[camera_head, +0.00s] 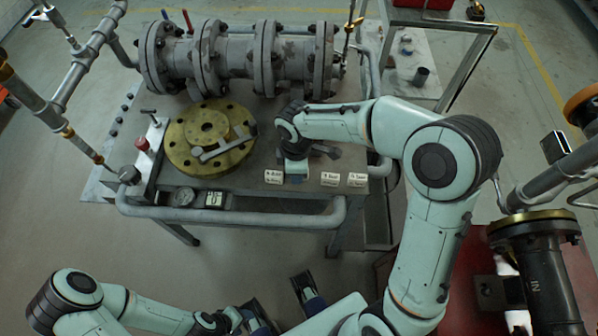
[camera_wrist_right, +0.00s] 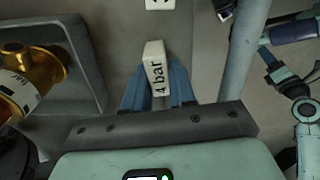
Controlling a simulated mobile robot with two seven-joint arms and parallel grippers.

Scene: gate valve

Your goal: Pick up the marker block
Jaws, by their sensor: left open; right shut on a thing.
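The white marker block (camera_wrist_right: 156,66) reads "4 bar" in the right wrist view. It stands between the blue fingers of my right gripper (camera_wrist_right: 158,88), which is shut on it. In the head view my right gripper (camera_head: 296,170) is over the front of the workbench, and the held block is mostly hidden there. Other white labelled blocks stand near it: one to the left (camera_head: 273,177) and two to the right (camera_head: 330,179) (camera_head: 357,180). My left gripper (camera_head: 282,304) is open and empty at the bottom of the head view, in front of the bench.
A yellow flange (camera_head: 190,160) with a grey tool on it lies on the bench. Flanged grey piping (camera_head: 235,62) runs along the back. A tubular rail (camera_head: 270,220), a round gauge (camera_head: 182,196) and a small display (camera_head: 214,199) line the front edge.

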